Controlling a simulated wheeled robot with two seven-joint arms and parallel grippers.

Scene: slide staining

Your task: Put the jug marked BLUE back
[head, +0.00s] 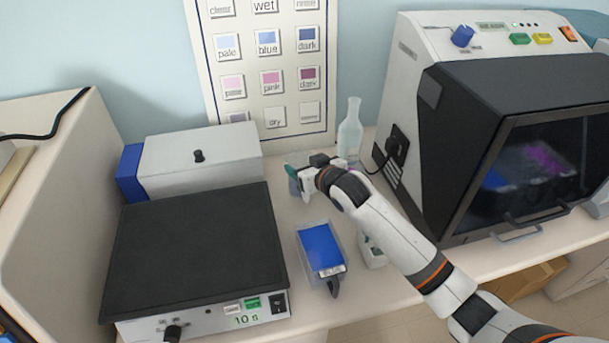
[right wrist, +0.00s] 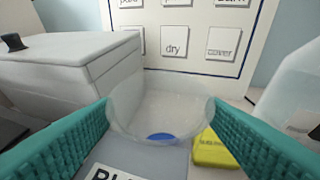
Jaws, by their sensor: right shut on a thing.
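The jug marked BLUE is a clear, wide-mouthed vessel (right wrist: 160,112) with a white label, of which only the first letters show at the lower edge of the right wrist view. A little blue shows inside it. My right gripper (head: 303,176) is shut on the jug, with a teal finger on each side of it. In the head view the jug (head: 294,188) is mostly hidden by the gripper, at the back of the bench. I cannot tell whether its base touches the bench. My left gripper is not in view.
A tray of blue liquid (head: 321,247) lies in front of the gripper. A black-topped heater (head: 195,240) and grey lidded box (head: 200,160) stand left. A clear bottle (head: 350,130) and dark-windowed machine (head: 450,140) stand right. A yellow thing (right wrist: 212,150) lies beyond the jug.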

